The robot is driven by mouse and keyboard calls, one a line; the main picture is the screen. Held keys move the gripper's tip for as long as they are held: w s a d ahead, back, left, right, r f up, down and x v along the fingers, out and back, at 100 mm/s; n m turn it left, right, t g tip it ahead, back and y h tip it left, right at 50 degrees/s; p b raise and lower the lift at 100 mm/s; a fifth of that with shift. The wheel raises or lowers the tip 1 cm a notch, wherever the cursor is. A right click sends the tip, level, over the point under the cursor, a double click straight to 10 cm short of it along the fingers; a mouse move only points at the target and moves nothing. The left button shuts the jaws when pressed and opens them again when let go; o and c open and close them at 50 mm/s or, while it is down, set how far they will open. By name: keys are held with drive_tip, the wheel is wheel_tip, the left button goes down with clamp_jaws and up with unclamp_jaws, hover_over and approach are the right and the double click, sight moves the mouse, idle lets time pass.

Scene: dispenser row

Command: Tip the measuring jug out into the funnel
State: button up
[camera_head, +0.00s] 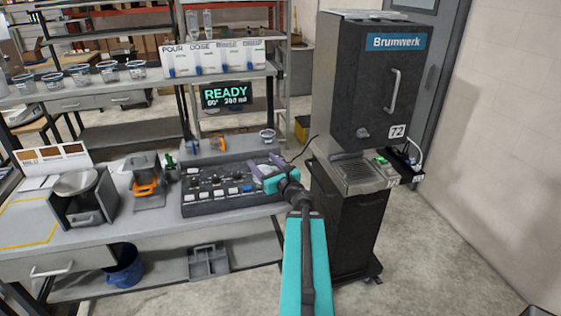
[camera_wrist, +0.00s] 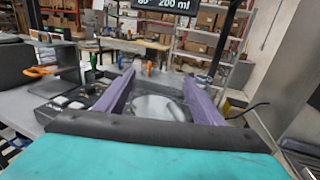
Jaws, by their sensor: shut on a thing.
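My gripper (camera_head: 262,170), with purple fingers, is over the right end of the black control panel (camera_head: 222,188) on the bench. In the wrist view my gripper (camera_wrist: 160,100) is shut on a pale, clear round thing (camera_wrist: 158,108), which looks like the measuring jug. The fingers flank it, and my wrist hides its near part. In the head view it is small and mostly hidden by my gripper, so its tilt and contents cannot be told. I cannot make out a funnel in either view.
The Brumwerk machine (camera_head: 372,85) stands right of my arm, with a drip tray (camera_head: 355,172). A clear cup (camera_head: 267,135) stands behind the panel. Several cups line the left shelf (camera_head: 60,98). A READY display (camera_head: 225,94) hangs behind. A scale (camera_head: 80,205) stands on the bench's left.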

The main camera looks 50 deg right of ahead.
drive_tip(key=w+a+f+n+y, duration=0.1)
drive_tip(key=w+a+n+y, duration=0.25)
drive_tip(key=a, duration=0.65)
drive_tip(key=w+a+f+n+g+y, duration=0.1)
drive_tip(key=w+a+n+y, duration=0.3)
drive_tip(key=a, duration=0.6)
drive_tip(key=w+a+f+n+y, duration=0.1)
drive_tip(key=w+a+y, duration=0.1)
drive_tip(key=a+y, duration=0.6)
drive_tip(key=s+a+f+n+g+y+b, duration=0.1)
drive_tip(key=a+f+n+g+y+b, duration=0.1)
drive_tip(key=a, duration=0.8)
drive_tip(key=s+a+f+n+g+y+b, duration=0.1)
drive_tip(key=a+f+n+g+y+b, duration=0.1)
drive_tip(key=a+f+b, duration=0.4)
drive_tip(key=a+f+n+g, duration=0.1)
drive_tip(key=a+n, duration=0.1)
drive_tip(key=a, duration=0.3)
drive_tip(key=shift+a+f+g+y, duration=0.2)
drive_tip(key=shift+f+g+y, duration=0.05)
drive_tip(key=shift+g+y, duration=0.15)
